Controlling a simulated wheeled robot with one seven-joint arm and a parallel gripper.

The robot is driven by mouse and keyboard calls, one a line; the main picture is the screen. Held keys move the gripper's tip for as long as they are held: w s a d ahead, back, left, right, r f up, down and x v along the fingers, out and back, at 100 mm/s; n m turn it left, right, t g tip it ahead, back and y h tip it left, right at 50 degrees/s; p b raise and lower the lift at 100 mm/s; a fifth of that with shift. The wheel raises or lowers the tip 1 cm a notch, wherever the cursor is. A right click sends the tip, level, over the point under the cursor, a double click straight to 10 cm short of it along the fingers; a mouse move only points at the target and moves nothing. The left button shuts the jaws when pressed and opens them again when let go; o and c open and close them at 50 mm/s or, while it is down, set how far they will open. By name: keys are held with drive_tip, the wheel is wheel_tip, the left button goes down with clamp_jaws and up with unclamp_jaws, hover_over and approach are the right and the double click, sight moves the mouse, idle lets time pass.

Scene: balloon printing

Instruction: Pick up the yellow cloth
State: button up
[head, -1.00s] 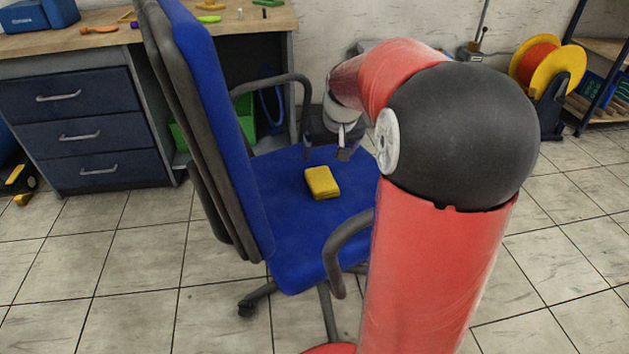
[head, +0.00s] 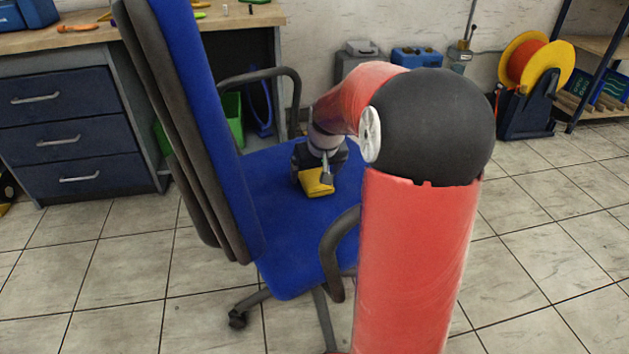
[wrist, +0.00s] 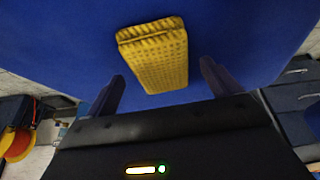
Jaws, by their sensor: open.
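The yellow cloth (head: 317,184) is a small folded block with a dimpled surface, lying on the blue chair seat (head: 292,222). My gripper (head: 314,178) is at the cloth from above and hides its far part in the head view. In the wrist view the cloth (wrist: 155,58) lies ahead of my open gripper (wrist: 163,80), its near end between the two dark fingers. Gaps show on both sides, so the fingers do not grip it.
The blue chair back (head: 215,120) rises to the left of the seat. Dark armrests (head: 340,255) stand at the seat's near and far sides. A workbench with drawers (head: 75,135) is behind at left, and a cable reel (head: 535,65) stands at back right.

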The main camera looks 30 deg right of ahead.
drive_tip(key=shift+w+f, duration=0.35)
drive_tip(key=shift+f, duration=0.3)
drive_tip(key=shift+c, duration=0.3)
drive_tip(key=c, duration=1)
drive_tip(key=shift+r, duration=0.1)
